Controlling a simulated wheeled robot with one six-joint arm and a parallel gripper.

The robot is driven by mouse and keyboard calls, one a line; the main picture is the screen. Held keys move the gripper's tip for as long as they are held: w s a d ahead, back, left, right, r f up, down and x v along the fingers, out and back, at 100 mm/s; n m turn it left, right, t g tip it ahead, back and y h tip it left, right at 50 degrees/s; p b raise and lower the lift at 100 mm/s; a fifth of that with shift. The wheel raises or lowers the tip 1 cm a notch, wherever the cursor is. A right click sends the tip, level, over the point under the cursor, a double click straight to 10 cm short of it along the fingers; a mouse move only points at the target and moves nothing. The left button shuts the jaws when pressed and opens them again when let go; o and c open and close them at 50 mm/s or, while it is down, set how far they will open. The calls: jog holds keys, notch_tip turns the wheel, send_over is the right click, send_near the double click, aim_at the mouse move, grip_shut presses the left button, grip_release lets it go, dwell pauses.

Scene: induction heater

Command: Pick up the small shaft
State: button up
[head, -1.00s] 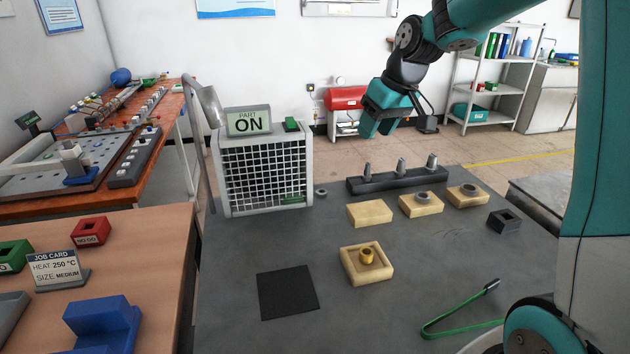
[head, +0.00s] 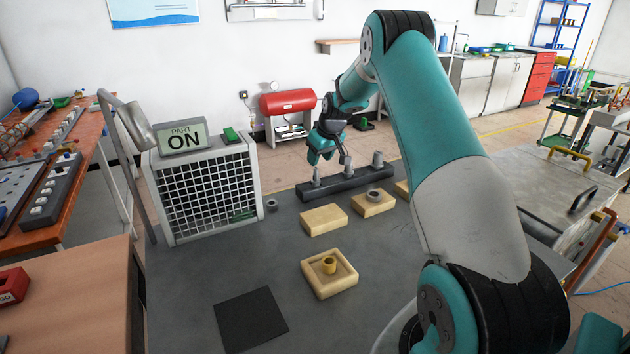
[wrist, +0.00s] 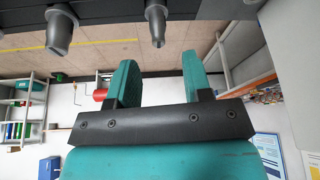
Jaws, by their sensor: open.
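Several metal pegs stand upright in a dark rack (head: 345,187) at the back of the grey bench. The small shaft (head: 316,175) looks like the thinnest one, at the rack's left end. My gripper (head: 320,156) is just above and behind that end in the head view, with its fingers pointing down-left. In the wrist view the picture is upside down. My gripper (wrist: 158,64) is open and empty there, its two teal fingers apart. The thin shaft (wrist: 156,24) lies ahead, roughly in line with the gap. A thicker shaft (wrist: 59,33) is to its left.
Wooden blocks (head: 324,220) stand in front of the rack, one with a ring on it. Another block (head: 330,275) holds a brass bushing. A caged heater (head: 205,188) marked PART ON stands left. A black mat (head: 250,320) lies on the front bench.

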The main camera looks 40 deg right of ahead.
aim_at(316, 169)
jog(key=shift+p+x, duration=1.05)
jog(key=shift+x, duration=1.85)
jog(key=shift+d, duration=0.1)
grip_shut()
